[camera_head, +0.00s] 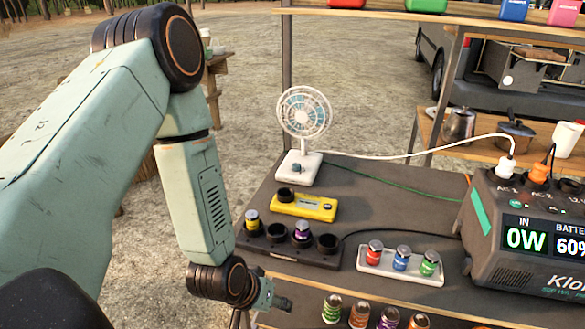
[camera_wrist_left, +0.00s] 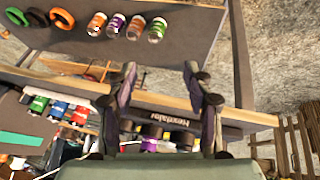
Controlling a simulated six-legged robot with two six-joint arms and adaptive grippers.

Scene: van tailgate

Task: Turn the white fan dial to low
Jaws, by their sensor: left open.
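The white fan (camera_head: 304,112) stands upright on the dark table top near its back left. A small blue-grey dial (camera_head: 297,168) sits on its white base (camera_head: 311,162); its setting is too small to read. My left gripper (camera_head: 285,303) hangs low at the table's front left edge, well below and in front of the fan, apart from the dial. In the left wrist view my left gripper (camera_wrist_left: 160,78) has its two fingers spread with nothing held between them. The fan cannot be made out in that view. My right gripper is not in view.
A yellow device (camera_head: 303,207), a black charger with batteries (camera_head: 285,246) and a white battery tray (camera_head: 399,266) lie in front of the fan. A power station (camera_head: 530,235) stands right, with a white cable running to the fan. Several cans (camera_head: 359,312) stand on the lower shelf.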

